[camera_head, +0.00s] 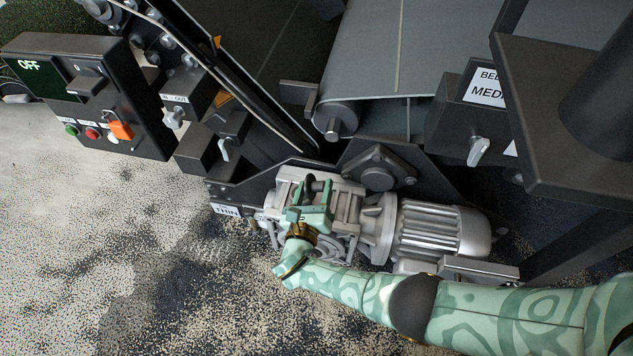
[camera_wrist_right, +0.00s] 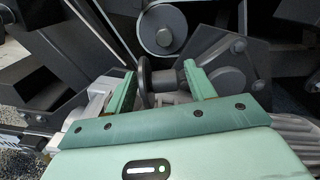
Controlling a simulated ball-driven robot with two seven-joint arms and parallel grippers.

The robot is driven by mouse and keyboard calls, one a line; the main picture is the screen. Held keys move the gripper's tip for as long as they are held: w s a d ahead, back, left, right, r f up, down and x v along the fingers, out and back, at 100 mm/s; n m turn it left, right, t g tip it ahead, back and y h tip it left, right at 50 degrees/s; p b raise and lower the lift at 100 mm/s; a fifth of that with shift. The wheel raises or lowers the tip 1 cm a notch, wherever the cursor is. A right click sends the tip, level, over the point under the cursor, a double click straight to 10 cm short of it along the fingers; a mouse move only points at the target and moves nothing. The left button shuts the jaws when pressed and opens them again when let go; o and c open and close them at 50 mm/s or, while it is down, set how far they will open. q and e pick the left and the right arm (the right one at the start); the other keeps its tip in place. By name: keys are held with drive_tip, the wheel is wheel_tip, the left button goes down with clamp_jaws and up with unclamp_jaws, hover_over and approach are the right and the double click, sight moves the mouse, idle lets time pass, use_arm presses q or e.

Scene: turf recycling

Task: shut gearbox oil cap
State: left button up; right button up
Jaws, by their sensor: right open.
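The gearbox (camera_head: 345,205) is a grey metal housing joined to a ribbed motor. A dark round knob, which looks like the oil cap (camera_head: 311,180), stands on top of it. My right gripper (camera_head: 312,187) is over the gearbox with its fingers open on either side of the knob. In the right wrist view the dark cap (camera_wrist_right: 146,72) shows between the two green fingers (camera_wrist_right: 160,71), closer to the left one. I cannot tell whether the fingers touch it or how the cap is seated. My left gripper is out of view.
The ribbed motor (camera_head: 438,228) lies right of the gearbox. A conveyor belt (camera_head: 405,50) and its dark frame rise behind. A control box (camera_head: 88,98) with buttons and an OFF display stands at the left. A dark post and bracket (camera_head: 570,120) fill the right. Speckled floor is free at lower left.

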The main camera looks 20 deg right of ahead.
use_arm(q)
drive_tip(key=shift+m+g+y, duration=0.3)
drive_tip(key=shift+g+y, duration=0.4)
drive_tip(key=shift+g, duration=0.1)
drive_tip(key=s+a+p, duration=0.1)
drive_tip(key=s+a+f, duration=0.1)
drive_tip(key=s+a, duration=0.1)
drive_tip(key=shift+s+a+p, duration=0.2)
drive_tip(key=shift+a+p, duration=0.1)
drive_tip(key=shift+p, duration=0.1)
use_arm(e)
drive_tip(key=v, duration=1.4)
